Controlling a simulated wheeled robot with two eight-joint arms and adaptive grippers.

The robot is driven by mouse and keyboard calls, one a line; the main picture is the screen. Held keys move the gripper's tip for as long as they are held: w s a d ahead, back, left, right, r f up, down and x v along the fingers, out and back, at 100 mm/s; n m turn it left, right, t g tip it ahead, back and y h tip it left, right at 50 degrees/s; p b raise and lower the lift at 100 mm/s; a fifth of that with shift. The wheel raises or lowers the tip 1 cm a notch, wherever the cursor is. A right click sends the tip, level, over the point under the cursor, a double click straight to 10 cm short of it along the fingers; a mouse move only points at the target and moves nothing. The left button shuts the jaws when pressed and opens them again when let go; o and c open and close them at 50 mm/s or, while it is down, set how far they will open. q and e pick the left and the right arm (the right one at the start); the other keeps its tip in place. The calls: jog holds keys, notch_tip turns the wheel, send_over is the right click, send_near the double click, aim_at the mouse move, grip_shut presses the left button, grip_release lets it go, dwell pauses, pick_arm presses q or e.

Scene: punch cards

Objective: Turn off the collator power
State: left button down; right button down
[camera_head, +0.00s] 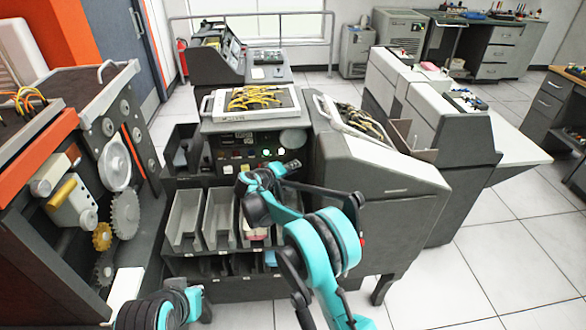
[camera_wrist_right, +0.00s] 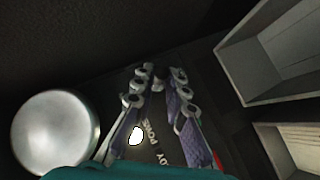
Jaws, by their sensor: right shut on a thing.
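The collator (camera_head: 345,185) is the dark grey machine in the middle of the head view, with a control panel (camera_head: 230,153) of small lit lamps and a round silver knob (camera_head: 291,138). My right gripper (camera_head: 282,172) is at this panel, covering part of it. In the right wrist view its two fingers (camera_wrist_right: 152,78) are close together against the dark panel, shut on a small part that they hide. Labels that seem to read POWER and READY and a white lamp (camera_wrist_right: 136,136) show between the fingers. The silver knob is also at left there (camera_wrist_right: 56,130). Only part of my left arm shows.
Open grey card pockets (camera_head: 186,222) line the collator's front below the panel. A card tray with yellow wires (camera_head: 258,98) lies on top. An opened machine with gears (camera_head: 122,212) stands close at left. Free floor (camera_head: 505,240) lies at right.

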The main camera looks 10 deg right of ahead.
jog(key=m+t, duration=0.1)
jog(key=f+m+t+h, duration=0.1)
jog(key=t, duration=0.1)
jog(key=shift+f+t, duration=0.3)
jog(key=shift+m+h, duration=0.4)
jog(key=c, duration=1.8)
grip_release()
jog(key=shift+c, duration=0.2)
jog(key=v, duration=1.2)
jog(key=shift+f, duration=0.2)
